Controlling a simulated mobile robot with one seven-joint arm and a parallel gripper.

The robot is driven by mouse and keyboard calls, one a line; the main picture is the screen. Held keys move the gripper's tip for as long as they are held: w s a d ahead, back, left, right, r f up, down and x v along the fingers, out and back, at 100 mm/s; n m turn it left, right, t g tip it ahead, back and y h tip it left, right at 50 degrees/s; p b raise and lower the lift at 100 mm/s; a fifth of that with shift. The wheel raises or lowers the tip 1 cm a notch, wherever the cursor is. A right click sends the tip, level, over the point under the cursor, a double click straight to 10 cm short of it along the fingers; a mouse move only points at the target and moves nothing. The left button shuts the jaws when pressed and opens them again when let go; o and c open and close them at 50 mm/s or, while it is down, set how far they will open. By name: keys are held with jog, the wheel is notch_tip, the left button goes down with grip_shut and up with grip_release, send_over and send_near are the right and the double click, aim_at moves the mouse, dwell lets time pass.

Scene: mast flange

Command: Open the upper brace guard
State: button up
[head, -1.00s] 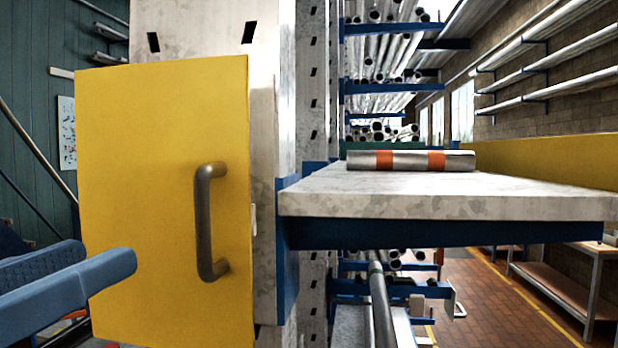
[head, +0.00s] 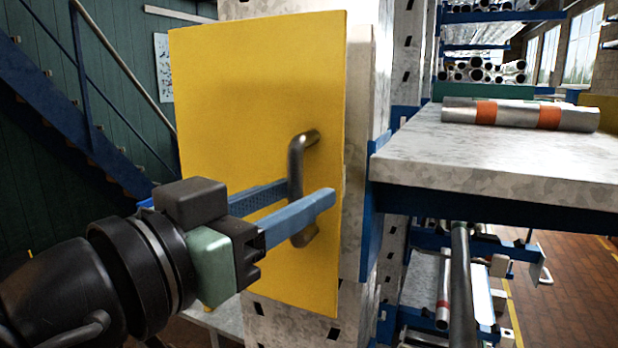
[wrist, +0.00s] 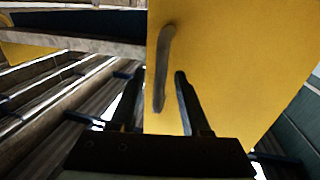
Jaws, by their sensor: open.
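The upper brace guard is a flat yellow panel (head: 235,110) in front of a pale upright post. It also fills the right of the wrist view (wrist: 240,55). A dark bent bar handle (head: 295,165) stands upright near the panel's right edge and shows in the wrist view too (wrist: 165,60). My gripper (head: 308,193) is open and reaches in from the left at the handle's lower half. The near blue finger crosses in front of the handle. In the wrist view the handle lies between the two fingers (wrist: 160,76). I cannot tell whether either finger touches it.
A thick grey shelf (head: 500,155) on a blue bracket juts out right of the post, with a silver tube with orange bands (head: 518,114) on it. Pipe racks stand behind and below. A blue staircase (head: 70,130) is at the left. Brick floor (head: 575,270) shows at the lower right.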

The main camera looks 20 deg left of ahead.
jog(key=shift+w+d+f, duration=0.1)
jog(key=shift+w, duration=0.35)
grip_shut()
dwell(1.1)
